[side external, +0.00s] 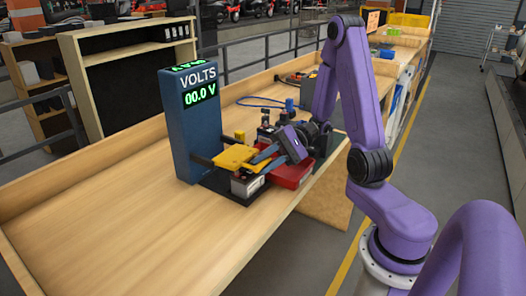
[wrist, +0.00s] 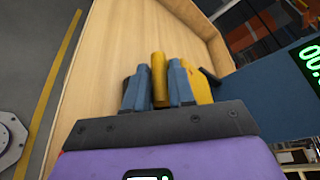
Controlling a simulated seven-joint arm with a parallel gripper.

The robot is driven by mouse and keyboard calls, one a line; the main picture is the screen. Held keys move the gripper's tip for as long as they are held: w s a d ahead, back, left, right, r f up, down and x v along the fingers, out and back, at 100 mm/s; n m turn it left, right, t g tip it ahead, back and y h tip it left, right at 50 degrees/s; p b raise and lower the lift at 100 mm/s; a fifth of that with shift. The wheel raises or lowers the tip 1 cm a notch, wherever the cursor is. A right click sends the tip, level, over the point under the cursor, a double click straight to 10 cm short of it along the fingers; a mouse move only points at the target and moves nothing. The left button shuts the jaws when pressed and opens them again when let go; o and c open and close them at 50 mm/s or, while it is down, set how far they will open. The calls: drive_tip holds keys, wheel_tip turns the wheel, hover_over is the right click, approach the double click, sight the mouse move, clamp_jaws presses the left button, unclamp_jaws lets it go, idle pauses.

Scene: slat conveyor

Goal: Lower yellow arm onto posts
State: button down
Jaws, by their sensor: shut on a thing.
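The yellow arm (side external: 236,157) is a flat yellow piece in front of the blue voltmeter tower (side external: 182,125), above a battery-like block (side external: 247,186). My gripper (side external: 262,160) reaches it from the right with blue fingers. In the wrist view my gripper (wrist: 158,88) is shut on a narrow yellow part (wrist: 158,70) of the arm, one finger on each side. More yellow (wrist: 201,86) shows behind the right finger. The tower display reads 00.0 V. The posts are hard to make out under the yellow arm, and I cannot tell whether it touches them.
A red tray (side external: 294,174) lies right of the block, below my wrist. A small yellow-topped item (side external: 240,135) and a blue cable (side external: 260,102) are behind. The wooden bench (side external: 130,225) is clear at the front left. A raised board edges its back and left.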

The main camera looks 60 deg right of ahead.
drive_tip(key=shift+f, duration=0.65)
drive_tip(key=shift+s+f+n, duration=0.1)
drive_tip(key=shift+f+n, duration=0.4)
drive_tip(key=shift+f, duration=0.1)
drive_tip(key=c, duration=1.1)
unclamp_jaws()
drive_tip(key=shift+o, duration=0.2)
drive_tip(key=shift+d+t, duration=0.1)
drive_tip(key=shift+t, duration=0.3)
drive_tip(key=shift+d, duration=0.3)
drive_tip(key=shift+y, duration=0.3)
drive_tip(key=v, duration=1.6)
drive_tip(key=shift+s+d+r, duration=0.1)
drive_tip(key=shift+d+r, duration=0.1)
drive_tip(key=shift+r, duration=0.1)
